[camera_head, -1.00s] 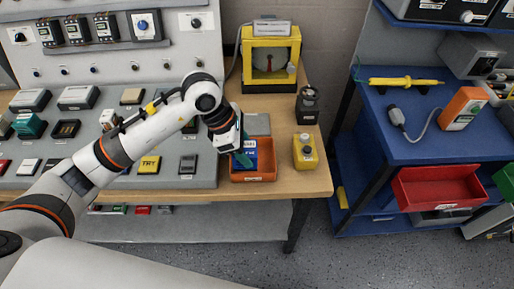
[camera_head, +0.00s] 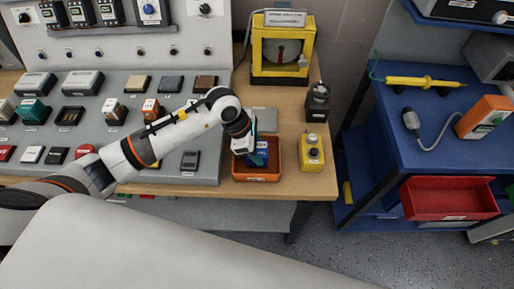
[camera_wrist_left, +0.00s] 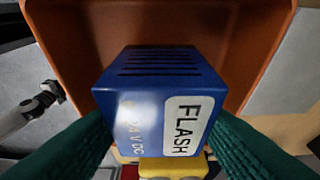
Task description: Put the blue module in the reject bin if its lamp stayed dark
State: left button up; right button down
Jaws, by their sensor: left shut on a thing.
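The blue module (camera_wrist_left: 150,115), with a white label reading FLASH and dark slots on one face, fills the middle of the left wrist view. It also shows in the head view (camera_head: 260,154), partly hidden by my left gripper (camera_head: 246,152). My left gripper, with green finger pads, is shut on the module. It holds it over or inside the orange bin (camera_head: 257,178) on the wooden bench; I cannot tell whether the module touches the bin floor. The bin's inner wall (camera_wrist_left: 60,30) surrounds the module in the wrist view. No lit lamp is visible on the module.
A yellow-framed device (camera_head: 282,48) is at the back. The sloped grey panel (camera_head: 90,120) with several modules lies left. A red bin (camera_head: 447,199) is far right.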

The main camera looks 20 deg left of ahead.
pick_arm(q)
jog(key=shift+f, duration=0.4)
jog(key=shift+s, duration=0.1)
pick_arm(e)
jog(key=shift+w+a+r, duration=0.15)
jog(key=shift+w+a, duration=0.05)
jog(key=shift+w, duration=0.25)
pick_arm(q)
jog(key=shift+f, duration=0.1)
jog(key=o, duration=0.7)
jog(key=shift+f, duration=0.1)
jog(key=o, duration=0.4)
pick_arm(e)
jog(key=shift+s, duration=0.2)
